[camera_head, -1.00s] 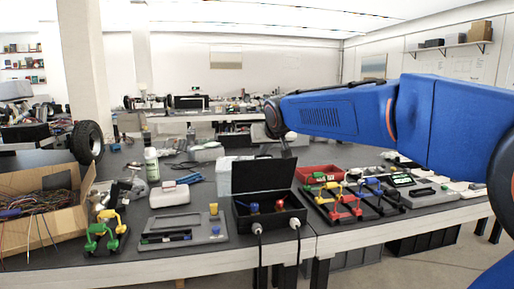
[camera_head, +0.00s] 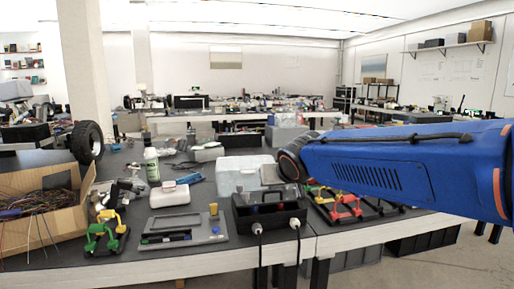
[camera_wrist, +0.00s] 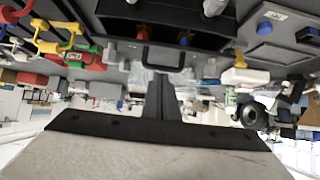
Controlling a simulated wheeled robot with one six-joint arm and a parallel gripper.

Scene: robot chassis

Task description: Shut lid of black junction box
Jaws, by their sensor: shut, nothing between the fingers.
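The black junction box (camera_head: 270,222) sits at the table's front edge, with red and blue parts visible inside. It also shows in the wrist view, at the top (camera_wrist: 165,22). A dark handle-shaped part (camera_wrist: 165,58) lies just beyond my fingertips. My gripper (camera_wrist: 161,78) is shut and empty, behind and above the box. Whether it touches the lid cannot be told.
A grey tray (camera_head: 162,239) lies left of the box. A clear bin (camera_head: 234,179) stands behind it. Red, yellow and green handled parts (camera_head: 345,208) stand close on the right. A cardboard box of wires (camera_head: 45,235) is at far left. Two cables hang off the front edge.

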